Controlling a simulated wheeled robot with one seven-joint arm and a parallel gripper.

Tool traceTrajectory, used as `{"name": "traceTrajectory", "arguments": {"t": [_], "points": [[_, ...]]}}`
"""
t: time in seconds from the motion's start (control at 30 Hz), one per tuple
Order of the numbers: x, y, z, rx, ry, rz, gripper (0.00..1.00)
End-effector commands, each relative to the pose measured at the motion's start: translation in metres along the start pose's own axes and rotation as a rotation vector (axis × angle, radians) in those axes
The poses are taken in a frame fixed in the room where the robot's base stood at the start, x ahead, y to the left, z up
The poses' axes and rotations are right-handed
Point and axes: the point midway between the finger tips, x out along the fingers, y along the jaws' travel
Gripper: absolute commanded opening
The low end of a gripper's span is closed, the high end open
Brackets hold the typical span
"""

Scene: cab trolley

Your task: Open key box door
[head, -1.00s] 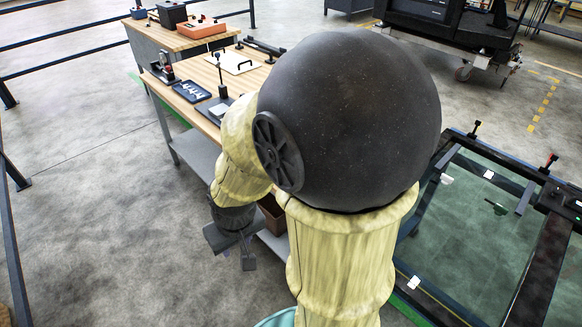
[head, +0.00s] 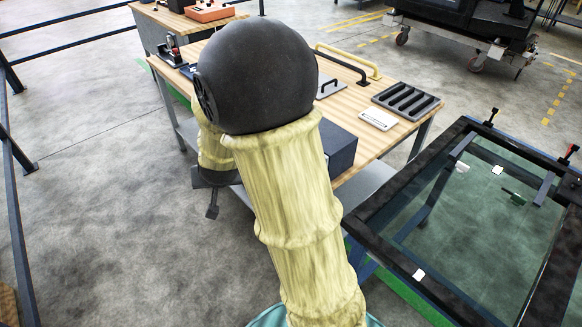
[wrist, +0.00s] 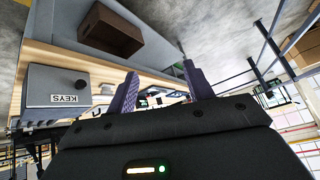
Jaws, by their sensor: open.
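The key box (wrist: 58,86) is grey, with the word KEYS and a round black knob (wrist: 80,85) on its front. It appears upside down at the left of the wrist view, at the bench edge, and its door looks closed. In the head view a dark blue-grey box (head: 338,148), which looks like the same one, stands on the bench, partly hidden by my arm. My gripper (wrist: 160,80) is open and empty, pointing to the right of the box and apart from it. In the head view my gripper (head: 212,205) shows only in part, low beside the bench.
The wooden bench (head: 385,135) holds a black slotted tray (head: 407,100), a white plate (head: 378,119) and a yellow handle (head: 350,57). A brown bin (wrist: 112,30) sits on the lower shelf. A glass-topped frame (head: 450,250) stands at right. Floor at left is clear.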

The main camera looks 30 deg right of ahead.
Motion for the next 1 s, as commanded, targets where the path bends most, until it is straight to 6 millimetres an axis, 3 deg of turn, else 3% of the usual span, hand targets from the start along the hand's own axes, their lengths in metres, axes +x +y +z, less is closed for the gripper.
{"name": "traceTrajectory", "arguments": {"t": [0.03,0.1,0.23,0.4,0.53,0.7,1.0], "points": [[0.034,0.002,-0.007,0.046,0.067,0.032,0.52],[0.063,0.008,-0.027,0.114,0.176,0.092,0.52],[0.110,0.030,-0.053,0.222,0.373,0.249,0.52],[0.153,0.068,-0.058,0.322,0.606,0.520,0.52],[0.170,0.092,-0.041,0.369,0.757,0.764,0.52],[0.173,0.107,-0.010,0.398,0.877,1.023,0.52],[0.168,0.110,0.000,0.408,0.908,1.114,0.52]]}}
